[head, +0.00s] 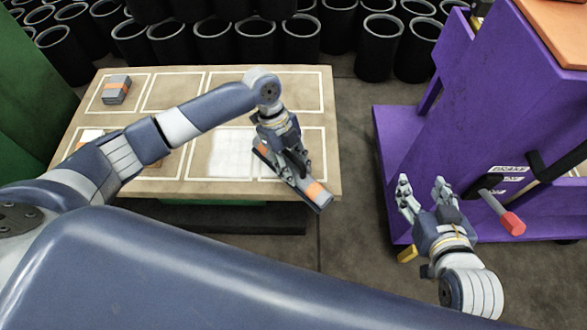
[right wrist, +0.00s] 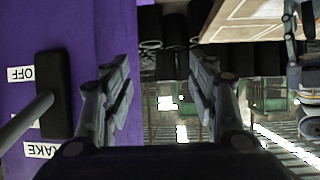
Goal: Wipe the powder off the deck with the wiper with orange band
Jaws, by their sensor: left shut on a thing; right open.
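My left gripper (head: 296,168) is shut on a long dark grey wiper with orange band (head: 315,191). The wiper slants over the deck's (head: 236,104) front right part, its near end reaching about the front edge. I cannot tell whether it touches the deck. The white powder (head: 231,154) lies as a pale patch in a front outlined cell, left of the wiper. My right gripper (head: 423,184) is open and empty beside the purple machine; its spread fingers also show in the right wrist view (right wrist: 160,78).
A grey block with an orange band (head: 116,89) lies in the deck's back left cell. Another small item (head: 91,136) is partly hidden by my left arm. Black bins (head: 300,38) stand behind. The purple machine (head: 430,150) with a red-tipped lever (head: 512,223) stands right.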

